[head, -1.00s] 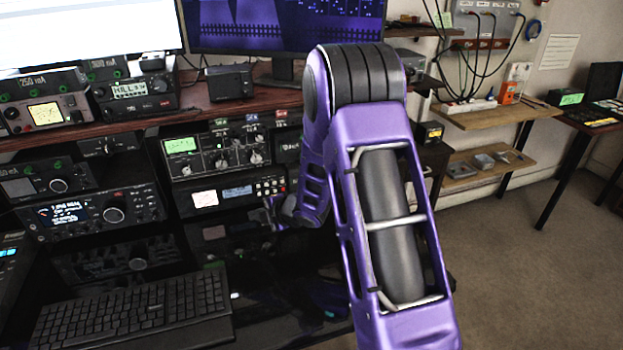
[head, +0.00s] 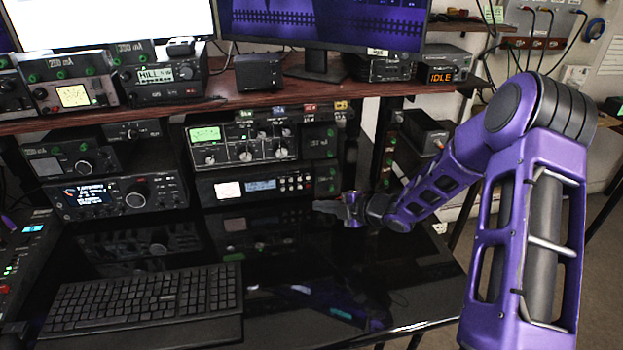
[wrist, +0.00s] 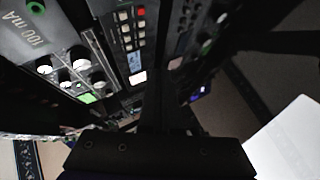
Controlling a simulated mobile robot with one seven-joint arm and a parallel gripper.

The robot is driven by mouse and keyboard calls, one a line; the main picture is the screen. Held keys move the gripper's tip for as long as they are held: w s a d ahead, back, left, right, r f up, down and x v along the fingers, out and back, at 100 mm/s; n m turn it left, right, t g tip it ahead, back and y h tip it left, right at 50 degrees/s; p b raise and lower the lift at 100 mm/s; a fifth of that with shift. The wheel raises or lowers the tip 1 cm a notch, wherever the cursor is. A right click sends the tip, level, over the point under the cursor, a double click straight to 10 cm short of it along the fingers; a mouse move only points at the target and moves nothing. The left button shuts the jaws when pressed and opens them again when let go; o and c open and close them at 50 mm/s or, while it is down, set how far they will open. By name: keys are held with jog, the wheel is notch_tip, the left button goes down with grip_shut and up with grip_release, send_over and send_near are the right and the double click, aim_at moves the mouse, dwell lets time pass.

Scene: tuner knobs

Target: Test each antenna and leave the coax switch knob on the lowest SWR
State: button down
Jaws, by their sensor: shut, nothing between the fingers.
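I cannot tell which knob is the coax switch, and the SWR reading is too small to read. My gripper (head: 325,207) is shut and empty, in front of the lower right of the radio stack, apart from the knobs. Its fingers are dark and hard to make out.
Coloured labels (head: 310,107) run above the tuner. A unit with a blue display (head: 262,185) sits beneath it. A shelf (head: 300,98) overhangs the stack. A keyboard (head: 145,300) lies on the glossy black desk (head: 420,285). A box reading IDLE (head: 441,75) stands at right.

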aim_at(308, 178)
jog(key=w, duration=0.2)
jog(key=w+a+p, duration=0.1)
jog(key=w, duration=0.2)
jog(key=w+p, duration=0.1)
jog(key=w, duration=0.1)
jog(key=shift+w+a, duration=0.2)
jog(key=shift+a, duration=0.05)
jog(key=shift+w+a, duration=0.1)
jog(key=shift+w, duration=0.55)
jog(key=shift+w, duration=0.1)
dwell(1.4)
jog(key=shift+w+a, duration=0.1)
jog(key=shift+w, duration=0.2)
jog(key=shift+w, duration=0.3)
dwell(0.5)
dwell(0.4)
jog(key=shift+s+b, duration=0.35)
jog(key=shift+s, duration=0.35)
